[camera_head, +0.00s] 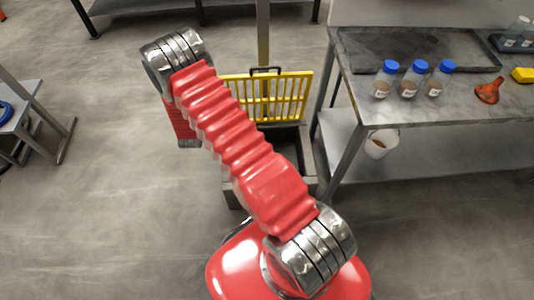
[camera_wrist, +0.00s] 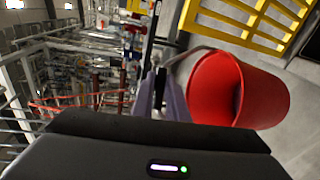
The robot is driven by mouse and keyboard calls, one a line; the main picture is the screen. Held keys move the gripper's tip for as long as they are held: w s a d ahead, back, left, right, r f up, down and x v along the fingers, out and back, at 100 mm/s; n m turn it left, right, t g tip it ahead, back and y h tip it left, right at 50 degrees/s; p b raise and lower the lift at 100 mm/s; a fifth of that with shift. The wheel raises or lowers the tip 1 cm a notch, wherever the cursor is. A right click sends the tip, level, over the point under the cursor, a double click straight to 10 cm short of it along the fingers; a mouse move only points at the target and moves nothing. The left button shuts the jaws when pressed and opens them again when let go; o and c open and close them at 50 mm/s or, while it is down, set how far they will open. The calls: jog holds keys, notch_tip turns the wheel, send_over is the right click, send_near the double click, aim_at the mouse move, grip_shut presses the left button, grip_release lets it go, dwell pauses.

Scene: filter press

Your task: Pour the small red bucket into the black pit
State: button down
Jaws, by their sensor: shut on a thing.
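The small red bucket (camera_wrist: 262,95) shows at the right of the wrist view, with its open mouth facing left in the picture. Its thin handle runs toward my gripper (camera_wrist: 160,82), which is shut on it near the middle of that view. I cannot see whether anything is inside the bucket. In the head view, the bucket and my gripper are hidden behind my red arm. The black pit (camera_head: 290,139) is a dark, grey-rimmed opening in front of the raised yellow grate (camera_head: 290,97), partly covered by my arm. The grate also shows in the wrist view (camera_wrist: 240,14), above the bucket.
A metal table (camera_head: 400,112) at the right holds several blue-capped bottles (camera_head: 410,80), a red funnel (camera_head: 488,91) and a yellow block (camera_head: 523,75). A white bucket (camera_head: 382,144) stands on its lower shelf. The floor at the left is largely clear.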

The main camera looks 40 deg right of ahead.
jog(key=s+d+f+m+g+h, duration=0.1)
jog(key=f, duration=0.2)
jog(key=s+d+f+h, duration=0.1)
jog(key=d+f, duration=0.1)
jog(key=f, duration=0.2)
jog(key=s+d+f+m+g+h, duration=0.1)
jog(key=f, duration=0.2)
jog(key=shift+s+d+f+m+g, duration=0.15)
jog(key=shift+d+f+m+g, duration=0.15)
jog(key=shift+f, duration=0.1)
jog(key=s+d+f+m+g+h, duration=0.2)
jog(key=s+f, duration=0.4)
jog(key=f, duration=0.3)
jog(key=shift+d+f+m+g, duration=0.2)
jog(key=shift+d+m+g, duration=0.15)
jog(key=shift+d, duration=0.3)
jog(key=shift+s, duration=0.2)
